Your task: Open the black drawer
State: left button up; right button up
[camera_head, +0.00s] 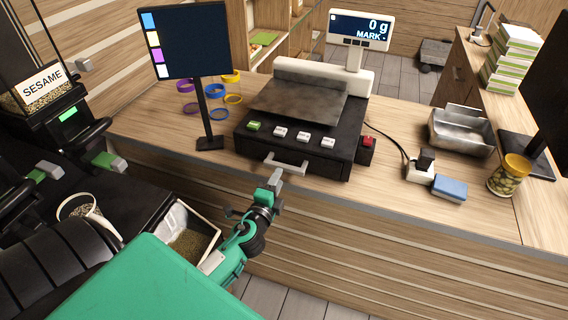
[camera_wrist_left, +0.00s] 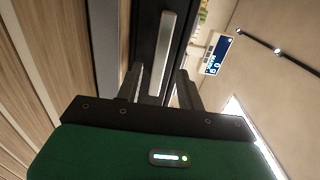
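The black drawer (camera_head: 300,169) is the front of the black scale unit on the counter and looks shut. Its light grey bar handle (camera_head: 286,163) runs along the front. My left gripper (camera_head: 275,178) is right in front of the handle, near its middle. In the left wrist view the handle (camera_wrist_left: 163,50) appears between the two spread fingers of my left gripper (camera_wrist_left: 160,88), with visible gaps on both sides. Whether the fingertips reach around the bar is unclear. My right gripper does not show.
A monitor (camera_head: 185,42) stands left of the scale, with coloured rings (camera_head: 220,113) beside it. A metal tray (camera_head: 460,131), blue sponge-like block (camera_head: 449,187) and jar (camera_head: 509,175) are at right. A bin of seeds (camera_head: 187,242) is below the counter edge, left of my arm.

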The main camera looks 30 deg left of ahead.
aim_at(284, 165)
pick_arm(q)
jog(key=shift+p+x, duration=0.65)
jog(key=shift+x, duration=2.45)
grip_shut()
